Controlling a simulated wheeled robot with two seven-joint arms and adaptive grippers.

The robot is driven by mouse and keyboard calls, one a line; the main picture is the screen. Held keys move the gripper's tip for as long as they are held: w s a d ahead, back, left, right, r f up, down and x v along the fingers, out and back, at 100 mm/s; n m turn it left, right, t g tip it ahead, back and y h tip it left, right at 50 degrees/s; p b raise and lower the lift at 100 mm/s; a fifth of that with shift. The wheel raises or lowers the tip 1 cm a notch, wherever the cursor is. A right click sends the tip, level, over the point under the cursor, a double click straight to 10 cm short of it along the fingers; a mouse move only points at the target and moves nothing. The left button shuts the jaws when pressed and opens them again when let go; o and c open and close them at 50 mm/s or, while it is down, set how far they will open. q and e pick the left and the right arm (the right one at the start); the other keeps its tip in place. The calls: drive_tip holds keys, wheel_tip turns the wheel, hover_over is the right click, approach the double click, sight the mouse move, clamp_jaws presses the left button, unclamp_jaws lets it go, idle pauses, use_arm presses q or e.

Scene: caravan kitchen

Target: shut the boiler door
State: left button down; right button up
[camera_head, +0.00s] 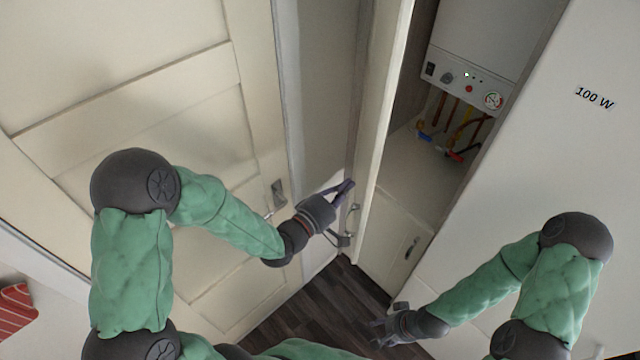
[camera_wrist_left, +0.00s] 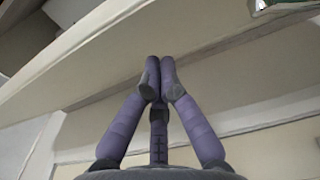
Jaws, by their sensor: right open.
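The boiler door (camera_head: 384,110) is a tall cream panel. It stands open, seen nearly edge-on, to the left of the boiler cupboard. The white boiler (camera_head: 470,80), with knobs, a gauge and coloured pipes, shows inside the open cupboard. My left gripper (camera_head: 347,186) is at the left side of the door, its fingertips close to the panel; I cannot tell whether they touch. In the left wrist view its fingers (camera_wrist_left: 160,75) are together in front of a pale panel, with nothing between them. My right gripper (camera_head: 380,331) is open and empty, low over the floor.
A large cream door (camera_head: 150,110) with a metal latch fills the left. A small lower cupboard door (camera_head: 392,240) is below the boiler. A white panel marked 100 W (camera_head: 570,150) stands at right. Dark wood floor (camera_head: 310,310) lies clear between.

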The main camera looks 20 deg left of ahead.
use_arm(q)
drive_tip(key=w+d+b, duration=0.6)
drive_tip(key=w+d, duration=0.2)
drive_tip(key=d, duration=0.6)
drive_tip(key=w+d+r+b, duration=0.1)
drive_tip(key=w+d+b, duration=0.6)
drive_tip(key=d, duration=0.7)
drive_tip(key=shift+w, duration=0.85)
drive_tip(key=shift+a+r, duration=0.1)
drive_tip(key=shift+r, duration=0.05)
drive_tip(key=shift+s, duration=0.1)
drive_tip(key=f+v, duration=0.1)
drive_tip(key=v, duration=1.1)
drive_tip(key=shift+f, duration=0.15)
